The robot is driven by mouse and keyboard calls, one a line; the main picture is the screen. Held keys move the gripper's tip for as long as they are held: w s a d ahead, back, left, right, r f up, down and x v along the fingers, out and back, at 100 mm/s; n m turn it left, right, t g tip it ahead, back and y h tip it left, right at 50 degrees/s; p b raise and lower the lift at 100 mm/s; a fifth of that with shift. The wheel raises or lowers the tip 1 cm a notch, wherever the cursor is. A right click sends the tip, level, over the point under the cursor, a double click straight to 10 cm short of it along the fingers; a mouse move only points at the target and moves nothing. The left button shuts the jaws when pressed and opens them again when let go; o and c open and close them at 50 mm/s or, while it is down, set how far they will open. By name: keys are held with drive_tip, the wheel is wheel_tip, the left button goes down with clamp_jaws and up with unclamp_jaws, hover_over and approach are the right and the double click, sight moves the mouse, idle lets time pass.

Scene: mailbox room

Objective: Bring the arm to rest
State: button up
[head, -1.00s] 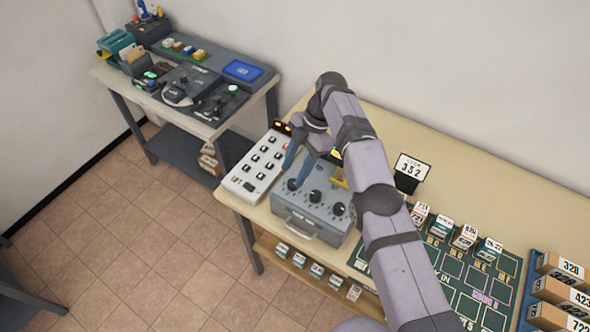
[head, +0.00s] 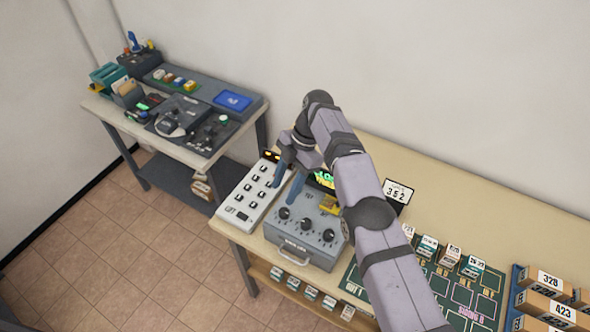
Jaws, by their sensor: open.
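My gripper (head: 285,182) hangs above the near left part of the long table (head: 420,165). Its two blue fingers are apart with nothing visible between them. It points down between a white keypad panel (head: 250,200) with dark buttons on the left and a grey box with three dark knobs (head: 306,232) below. My arm reaches in from the lower right and hides part of the table behind it. I cannot tell whether a fingertip touches the grey box.
Numbered cartons in a blue rack (head: 515,300) are at far right. A side table (head: 195,137) with devices is at back left. The table's back is clear.

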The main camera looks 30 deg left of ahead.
drive_tip(key=shift+w+d, duration=0.1)
drive_tip(key=w+d+r+m+t+b, duration=0.15)
drive_tip(key=w+d+m, duration=0.25)
drive_tip(key=d+m, duration=0.55)
drive_tip(key=w+d+r+m+t+b, duration=0.1)
drive_tip(key=w+d+r+m+b, duration=0.15)
drive_tip(key=d+m, duration=0.7)
drive_tip(key=s+d+f+m+h+b, duration=0.1)
drive_tip(key=s+d+f+m+b, duration=0.1)
drive_tip(key=s+d+m, duration=0.4)
drive_tip(key=s+d+f+m+t+b, duration=0.1)
drive_tip(key=s+d+f+m, duration=0.4)
drive_tip(key=s+d, duration=0.9)
drive_tip(key=d+m+b, duration=0.1)
drive_tip(key=d, duration=0.5)
drive_tip(key=shift+f+h+b, duration=0.3)
drive_tip(key=shift+h+b, duration=0.1)
drive_tip(key=shift+o, duration=0.2)
drive_tip(key=shift+t, duration=0.25)
